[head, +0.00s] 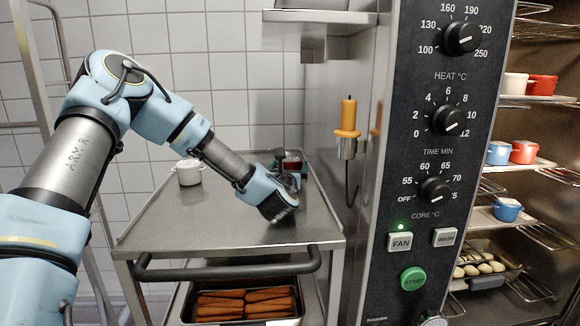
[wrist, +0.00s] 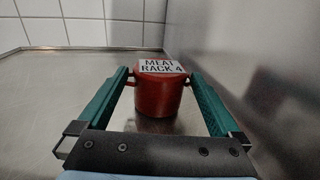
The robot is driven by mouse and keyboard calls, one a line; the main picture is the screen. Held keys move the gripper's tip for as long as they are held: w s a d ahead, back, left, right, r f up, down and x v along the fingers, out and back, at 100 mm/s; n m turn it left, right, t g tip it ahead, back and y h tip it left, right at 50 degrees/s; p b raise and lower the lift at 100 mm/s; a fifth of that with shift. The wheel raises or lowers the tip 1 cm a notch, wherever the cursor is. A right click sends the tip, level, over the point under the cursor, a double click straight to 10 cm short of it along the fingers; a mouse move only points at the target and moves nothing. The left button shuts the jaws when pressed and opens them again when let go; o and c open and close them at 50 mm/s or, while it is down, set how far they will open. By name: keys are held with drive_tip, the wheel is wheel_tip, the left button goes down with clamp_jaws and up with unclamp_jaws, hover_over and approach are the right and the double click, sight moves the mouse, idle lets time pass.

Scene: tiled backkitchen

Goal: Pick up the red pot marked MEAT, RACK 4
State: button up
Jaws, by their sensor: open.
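The red pot (wrist: 159,98) stands upright on the steel trolley top, with a white label reading MEAT RACK 4 on it. In the wrist view it sits between the two green fingers of my gripper (wrist: 158,80), which are open on either side of it. Small side handles of the pot show close to the fingers; I cannot tell whether they touch. In the head view my gripper (head: 289,176) is low over the far right of the trolley top, and the red pot (head: 291,160) shows only partly behind it.
A white pot (head: 189,172) stands at the left of the trolley top (head: 215,222). A steel wall and the oven panel (head: 440,150) rise close on the right. An orange-handled probe (head: 348,118) hangs there. The oven racks hold several pots.

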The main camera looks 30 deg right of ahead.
drive_tip(key=shift+x, duration=0.95)
drive_tip(key=c, duration=1.4)
